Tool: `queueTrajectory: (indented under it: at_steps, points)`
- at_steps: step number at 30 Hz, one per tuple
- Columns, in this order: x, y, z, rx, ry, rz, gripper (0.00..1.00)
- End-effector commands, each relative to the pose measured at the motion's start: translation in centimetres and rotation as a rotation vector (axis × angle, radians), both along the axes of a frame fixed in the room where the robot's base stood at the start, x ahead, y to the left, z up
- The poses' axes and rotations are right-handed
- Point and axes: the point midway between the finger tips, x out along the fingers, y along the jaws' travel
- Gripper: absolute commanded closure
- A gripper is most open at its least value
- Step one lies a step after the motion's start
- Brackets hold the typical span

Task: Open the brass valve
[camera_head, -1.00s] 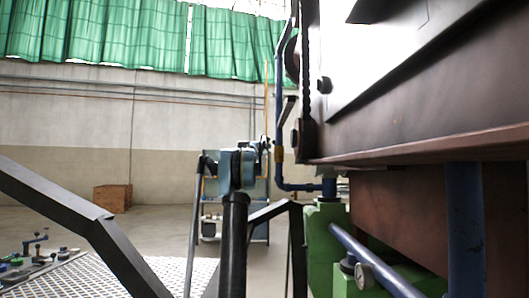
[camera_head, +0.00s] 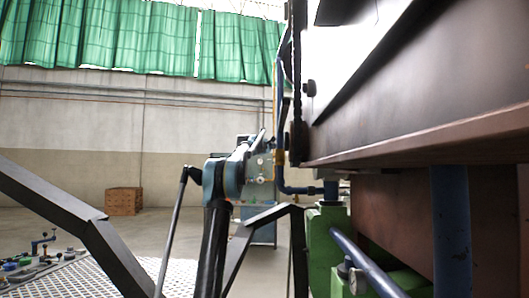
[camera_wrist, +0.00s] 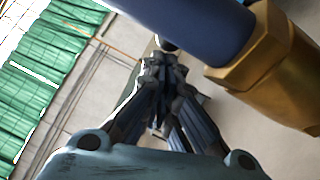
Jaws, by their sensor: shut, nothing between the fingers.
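The brass valve (camera_wrist: 270,65) fills the upper right of the wrist view, as a large brass fitting around a thick blue pipe (camera_wrist: 190,25). In the head view the brass part (camera_head: 280,158) is small, on the upright blue pipe beside the furnace's left edge. My gripper (camera_wrist: 165,62) is shut and empty, its dark fingers brought together left of the brass fitting in the wrist view. A dark rounded end shows just beyond the fingertips; I cannot tell what it belongs to or whether they touch. In the head view my wrist hides most of the fingers.
The large brown furnace body (camera_head: 420,130) fills the right of the head view. A green machine part (camera_head: 325,245) stands below it. A brick-coloured block (camera_head: 123,201) stands by the far wall. A bench with small fittings (camera_head: 40,262) is at lower left. The floor between is open.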

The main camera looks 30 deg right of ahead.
Motion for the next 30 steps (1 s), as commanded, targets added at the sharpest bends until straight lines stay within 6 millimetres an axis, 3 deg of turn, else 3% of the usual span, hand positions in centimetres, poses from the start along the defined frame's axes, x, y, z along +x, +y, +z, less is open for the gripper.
queueTrajectory:
  at_steps: [11, 19, 30]
  points:
    - [0.2, 0.2, -0.1, 0.0, 0.0, 0.0, 1.0]
    - [2.3, 2.9, -1.2, 0.0, 0.0, 0.002, 1.0]
    - [-0.4, 6.7, -1.6, 0.0, 0.002, 0.001, 1.0]
